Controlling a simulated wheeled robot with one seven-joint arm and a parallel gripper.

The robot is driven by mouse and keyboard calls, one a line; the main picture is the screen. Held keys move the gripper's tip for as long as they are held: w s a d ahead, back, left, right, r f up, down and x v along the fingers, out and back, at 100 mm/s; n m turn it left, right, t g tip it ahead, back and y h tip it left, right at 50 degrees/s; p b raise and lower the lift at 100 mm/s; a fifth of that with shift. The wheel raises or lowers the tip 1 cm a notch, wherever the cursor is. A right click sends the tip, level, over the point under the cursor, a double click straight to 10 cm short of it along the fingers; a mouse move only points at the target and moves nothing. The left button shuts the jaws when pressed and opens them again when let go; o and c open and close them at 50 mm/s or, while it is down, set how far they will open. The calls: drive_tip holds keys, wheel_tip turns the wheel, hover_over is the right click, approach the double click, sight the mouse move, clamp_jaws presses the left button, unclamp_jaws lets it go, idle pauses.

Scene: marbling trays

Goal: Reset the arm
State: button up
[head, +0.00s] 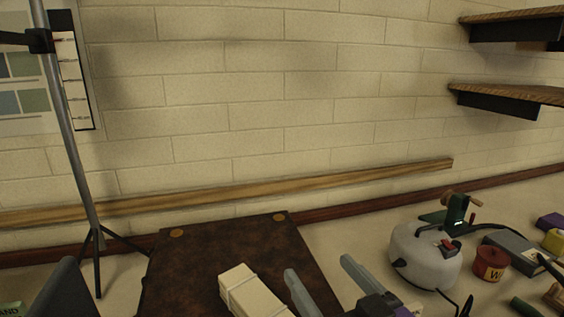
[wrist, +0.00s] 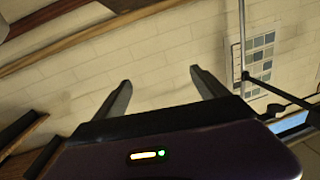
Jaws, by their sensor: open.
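My gripper (head: 324,285) is at the bottom of the head view, with its two grey fingers spread apart. Nothing is between the fingers. In the wrist view my gripper (wrist: 158,88) also shows open and empty, facing the pale block wall. In the head view it appears in front of the right part of a dark brown board (head: 190,262). A cream block (head: 250,292) with a band around it shows left of the fingers, at the bottom edge. I cannot tell how far the gripper is above the board.
A tripod stand (head: 75,150) is at left. Wooden shelves (head: 515,95) stick out at upper right. A wooden rail (head: 240,190) runs along the wall.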

drive_tip(key=s+d+f+m+t+h, duration=0.1)
drive_tip(key=s+d+f+m+h, duration=0.15)
drive_tip(key=s+d+f, duration=0.35)
drive_tip(key=s+d+f+m+t+h, duration=0.2)
drive_tip(key=s+d+f+h, duration=0.2)
drive_tip(key=s, duration=0.4)
drive_tip(key=s+d+f+g, duration=0.1)
drive_tip(key=s+f, duration=0.3)
drive_tip(key=s, duration=0.6)
drive_tip(key=s+d+f+g, duration=0.2)
drive_tip(key=s+f, duration=0.3)
drive_tip(key=s, duration=0.5)
drive_tip(key=shift+s+d+f+n+g, duration=0.25)
drive_tip(key=shift+n+g, duration=0.2)
drive_tip(key=shift+g, duration=0.35)
drive_tip(key=shift+a+h, duration=0.1)
drive_tip(key=shift+h, duration=0.15)
